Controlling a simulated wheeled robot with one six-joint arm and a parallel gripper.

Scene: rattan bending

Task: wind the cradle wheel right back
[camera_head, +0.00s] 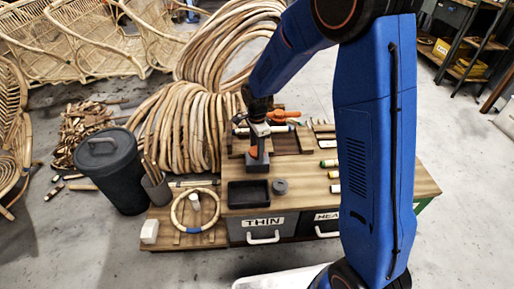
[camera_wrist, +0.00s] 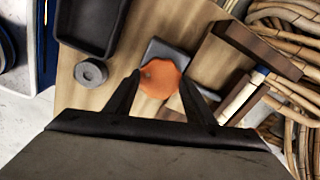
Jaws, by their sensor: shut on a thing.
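The orange wheel (camera_wrist: 160,78) sits between the two dark fingers of my gripper (camera_wrist: 161,84) in the wrist view, and the gripper is shut on it. In the head view the orange wheel (camera_head: 254,152) shows small, just under my gripper (camera_head: 256,146), above a dark grey block (camera_head: 257,164) on the bench. A grey plate (camera_wrist: 165,50) lies beside the wheel in the wrist view. Dark wooden blocks (camera_wrist: 256,50) with a pale rod (camera_wrist: 243,98) stand to its right. My fingers hide part of the wheel's sides, and its angle cannot be read.
A black tray (camera_head: 248,193) and a grey ring (camera_head: 280,187) lie in front on the bench (camera_head: 310,182). A rattan hoop (camera_head: 196,210) lies at lower left. Pale pegs (camera_head: 330,163) line the right side. Big rattan coils (camera_head: 180,125) rise behind left. A dark bin (camera_head: 112,170) stands left.

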